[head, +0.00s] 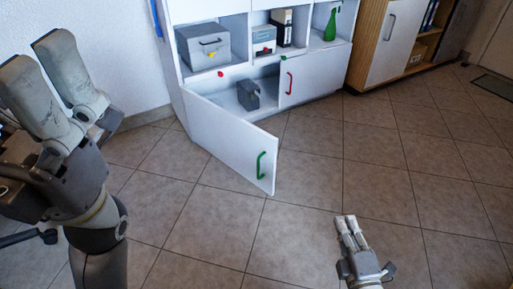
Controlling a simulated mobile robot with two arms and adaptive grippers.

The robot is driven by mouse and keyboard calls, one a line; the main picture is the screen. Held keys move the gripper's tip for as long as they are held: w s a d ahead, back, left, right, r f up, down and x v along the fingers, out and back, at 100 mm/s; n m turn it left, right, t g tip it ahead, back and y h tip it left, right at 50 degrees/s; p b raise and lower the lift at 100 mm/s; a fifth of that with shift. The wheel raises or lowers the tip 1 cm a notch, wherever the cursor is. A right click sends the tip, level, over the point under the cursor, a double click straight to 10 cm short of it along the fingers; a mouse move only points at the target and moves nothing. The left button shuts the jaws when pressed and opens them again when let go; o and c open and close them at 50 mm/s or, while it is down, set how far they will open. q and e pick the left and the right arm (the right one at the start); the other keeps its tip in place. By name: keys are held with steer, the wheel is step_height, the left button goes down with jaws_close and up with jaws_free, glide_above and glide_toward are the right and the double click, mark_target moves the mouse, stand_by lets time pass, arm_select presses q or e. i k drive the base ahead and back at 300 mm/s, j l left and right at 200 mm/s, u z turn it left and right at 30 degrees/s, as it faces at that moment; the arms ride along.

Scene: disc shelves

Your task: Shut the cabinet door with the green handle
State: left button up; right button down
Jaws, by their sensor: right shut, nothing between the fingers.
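The white cabinet door with the green handle (230,146) stands wide open, swung out from the lower left of the white cabinet. Its green handle (261,165) is on the door's outer face near the free edge. My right gripper (346,218) is shut and empty, low in the picture, to the right of and nearer than the door, apart from it. My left gripper (38,62) is large and close at the left edge, raised, far from the handle; its fingers show but their opening is unclear.
A dark grey box (248,95) sits inside the open compartment. Beside it is a door with a red handle (290,83), which looks shut. A grey case (203,46) and a green spray bottle (331,22) stand on shelves above. The tiled floor (380,170) right of the door is clear.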

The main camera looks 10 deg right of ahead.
mark_target(249, 150)
steer(key=i+j, duration=0.45)
steer(key=j, duration=0.25)
steer(key=i+j, duration=0.25)
steer(key=j, duration=0.1)
